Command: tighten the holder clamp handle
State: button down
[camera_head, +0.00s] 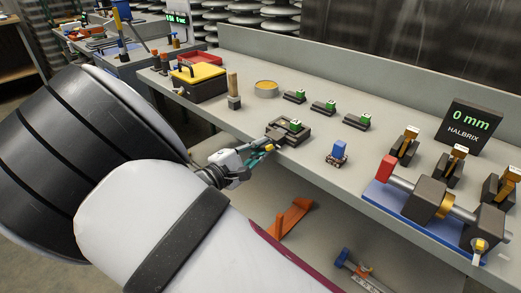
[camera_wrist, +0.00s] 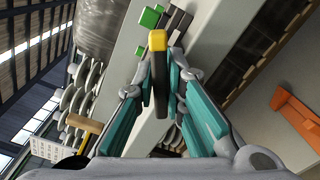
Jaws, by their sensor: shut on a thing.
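The holder clamp (camera_head: 296,126) is a dark block near the front edge of the bench, with a green-topped piece seated on it. Its handle (camera_head: 268,147) has a yellow end and points toward the front edge. My gripper (camera_head: 259,157) reaches it from the lower left, at the bench edge. In the wrist view the handle (camera_wrist: 158,42) is a black bar with a yellow end, between the teal fingers of my gripper (camera_wrist: 160,78). The fingers are closed on the handle; the exact contact is partly hidden. In that view the dark clamp body lies behind the handle.
Several small dark blocks with green tops (camera_head: 324,107) stand behind the clamp. A blue block on a small base (camera_head: 338,151) stands to its right. A blue plate with a rod fixture (camera_head: 410,215) and a "0 mm" display (camera_head: 468,128) are farther right. A yellow-lidded box (camera_head: 199,80) stands left.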

jog(key=m+b, duration=0.2)
jog(key=m, duration=0.3)
jog(key=shift+a+f, duration=0.1)
jog(key=shift+b, duration=0.3)
dwell(0.4)
jog(key=c, duration=1.7)
grip_release()
jog(key=v, duration=1.2)
